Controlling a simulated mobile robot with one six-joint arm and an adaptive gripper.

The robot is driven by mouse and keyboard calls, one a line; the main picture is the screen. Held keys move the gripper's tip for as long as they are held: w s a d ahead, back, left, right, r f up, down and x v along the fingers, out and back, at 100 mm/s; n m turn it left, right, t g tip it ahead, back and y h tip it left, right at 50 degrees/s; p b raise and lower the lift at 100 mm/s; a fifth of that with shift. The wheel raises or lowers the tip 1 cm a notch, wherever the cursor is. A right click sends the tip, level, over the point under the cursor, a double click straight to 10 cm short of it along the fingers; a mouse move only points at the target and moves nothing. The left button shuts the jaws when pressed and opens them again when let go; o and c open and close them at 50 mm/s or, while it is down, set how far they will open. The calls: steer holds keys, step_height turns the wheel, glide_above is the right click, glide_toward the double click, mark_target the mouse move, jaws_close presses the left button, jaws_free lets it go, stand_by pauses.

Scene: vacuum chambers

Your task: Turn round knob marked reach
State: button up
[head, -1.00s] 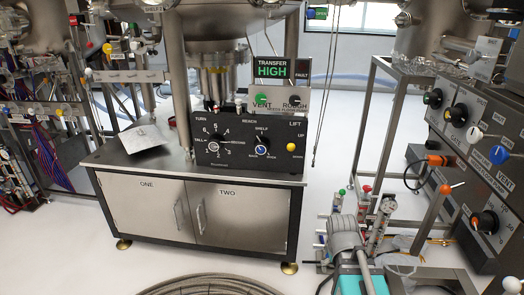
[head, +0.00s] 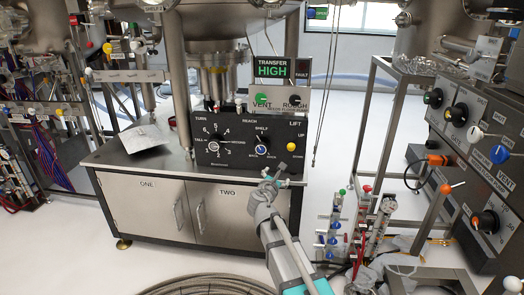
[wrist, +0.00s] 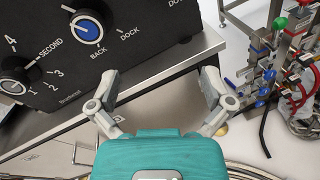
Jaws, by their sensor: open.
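The round knob under the word REACH (head: 261,150) has a blue face and a pale rim. It sits in the middle of the black control panel (head: 225,163), with SHELF, BACK and DOCK lettered around it. In the wrist view the blue knob (wrist: 87,28) is at the upper left, with a white pointer line. My gripper (head: 270,180) is in front of the cabinet, below and slightly right of the knob. In the wrist view my gripper (wrist: 160,82) has its fingers spread and empty, apart from the panel, over the cabinet edge.
The TURN knob (head: 213,146) is left of the REACH knob, and a yellow LIFT knob (head: 292,147) is right of it. The panel stands on a steel cabinet (head: 250,212). Colored valves (head: 335,225) stand at the right.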

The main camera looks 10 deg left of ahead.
mark_target(261, 150)
steer(key=a+r+n+t+y, duration=0.1)
steer(key=a+r+n+y, duration=0.1)
steer(key=a+n, duration=0.4)
steer(key=shift+w+a+n+t+y, duration=0.35)
steer(key=shift+a+y, duration=0.25)
steer(key=shift+a, duration=0.3)
steer(key=shift+w+r, duration=0.1)
steer(key=shift+w, duration=0.1)
steer(key=w, duration=1.3)
steer(key=shift+w+d, duration=0.3)
steer(key=c, duration=1)
steer(key=shift+d, duration=0.25)
steer(key=shift+c, duration=0.2)
steer(key=shift+a, duration=0.15)
